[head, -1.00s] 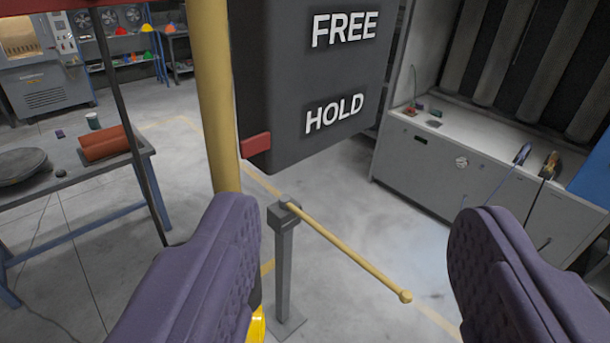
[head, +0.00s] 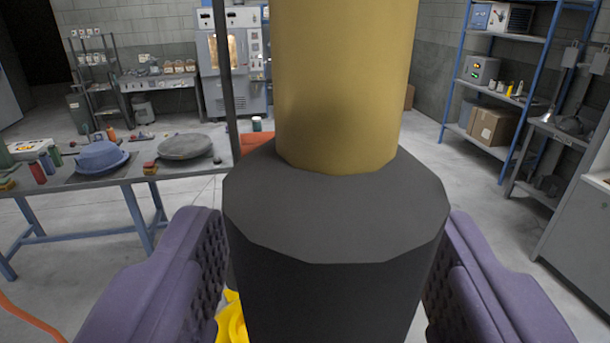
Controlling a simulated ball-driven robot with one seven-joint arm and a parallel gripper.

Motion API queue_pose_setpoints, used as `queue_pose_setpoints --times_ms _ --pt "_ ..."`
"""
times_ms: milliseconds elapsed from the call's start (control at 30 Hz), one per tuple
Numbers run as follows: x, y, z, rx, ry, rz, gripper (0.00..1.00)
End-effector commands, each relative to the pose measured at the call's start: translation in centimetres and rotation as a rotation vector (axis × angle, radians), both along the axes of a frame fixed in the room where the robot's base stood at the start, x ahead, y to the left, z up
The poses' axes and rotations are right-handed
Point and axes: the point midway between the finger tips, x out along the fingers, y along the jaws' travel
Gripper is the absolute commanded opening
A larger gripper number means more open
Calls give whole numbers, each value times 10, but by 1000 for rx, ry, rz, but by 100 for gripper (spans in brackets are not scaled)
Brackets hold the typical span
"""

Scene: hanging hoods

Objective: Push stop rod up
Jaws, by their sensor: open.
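A thick yellow rod (head: 345,80) stands upright in the middle of the head view, very close. Its lower end runs into a wide dark grey faceted collar (head: 335,215); I take these to be the stop rod and its grip. The rod's upper end is out of the frame. My gripper (head: 333,235) is open, one purple finger on the left of the collar and one on the right.
A blue-legged workbench (head: 100,183) with a blue basin (head: 98,158) and a round grey lid-like thing (head: 185,146) stands at left. Blue shelving (head: 505,40) and a pale cabinet (head: 580,235) stand at right. A thin dark post rises left of the rod. Some floor is clear.

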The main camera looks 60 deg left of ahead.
Motion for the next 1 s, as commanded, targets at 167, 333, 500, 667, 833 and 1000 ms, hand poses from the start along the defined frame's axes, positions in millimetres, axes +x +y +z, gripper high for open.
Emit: queue_pose_setpoints --times_ms 167,333,500,667,833,1000 --pt "11 13 1 2 -1 -1 63" --pt "12 15 1 0 -1 -2 63" --pt "12 15 1 0 -1 -2 46" --pt "12 14 1 0 -1 -3 10" --pt "12 14 2 0 -1 -3 0" --pt "12 14 25 1 -4 -4 0"
